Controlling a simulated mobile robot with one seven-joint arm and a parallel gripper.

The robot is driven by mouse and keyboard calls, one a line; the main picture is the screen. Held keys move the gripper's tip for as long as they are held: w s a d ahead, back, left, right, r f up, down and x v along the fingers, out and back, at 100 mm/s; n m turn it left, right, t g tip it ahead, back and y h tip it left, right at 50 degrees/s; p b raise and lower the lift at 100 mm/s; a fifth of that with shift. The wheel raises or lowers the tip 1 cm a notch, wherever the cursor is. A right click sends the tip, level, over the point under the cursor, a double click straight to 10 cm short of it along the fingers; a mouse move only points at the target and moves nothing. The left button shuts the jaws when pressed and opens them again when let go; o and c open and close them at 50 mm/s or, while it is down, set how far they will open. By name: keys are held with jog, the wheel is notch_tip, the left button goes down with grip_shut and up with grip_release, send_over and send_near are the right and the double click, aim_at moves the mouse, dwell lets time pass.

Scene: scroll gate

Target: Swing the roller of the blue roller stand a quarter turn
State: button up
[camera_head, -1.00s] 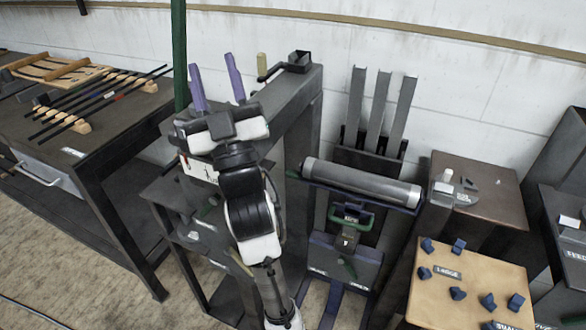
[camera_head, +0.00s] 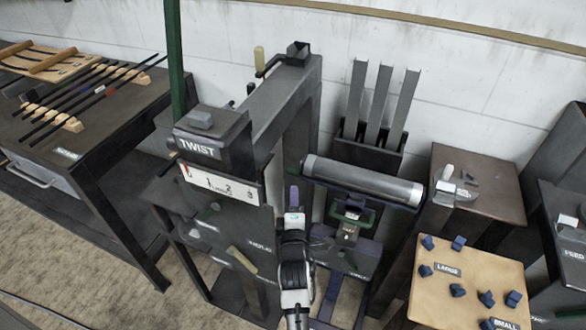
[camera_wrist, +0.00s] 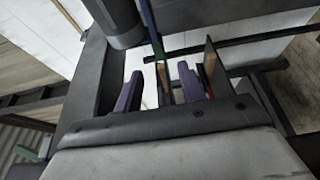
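The roller stand carries a grey cylindrical roller (camera_head: 362,180), lying crosswise and sloping slightly down to the right in the head view. Dark blue parts of the stand (camera_head: 410,207) show under the roller's right end. My gripper (camera_head: 293,196) is just left of and a little below the roller's left end in the head view; I cannot tell if it touches. In the wrist view, the purple fingers of my gripper (camera_wrist: 160,88) are apart with nothing clearly held between them. A dark grey cylinder (camera_wrist: 117,22), perhaps the roller, shows above the left finger.
A green handle (camera_head: 352,213) sits below the roller. A dark box labelled TWIST (camera_head: 199,150) stands left of my arm. Upright grey slats (camera_head: 378,100) rise behind the roller. A tan board with blue knobs (camera_head: 470,290) is at the lower right.

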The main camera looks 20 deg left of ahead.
aim_at(294, 174)
jog(key=p+x, duration=0.1)
jog(key=x, duration=1)
jog(key=shift+w+r+p, duration=0.1)
jog(key=shift+w+p, duration=0.05)
jog(key=shift+p, duration=0.25)
grip_shut()
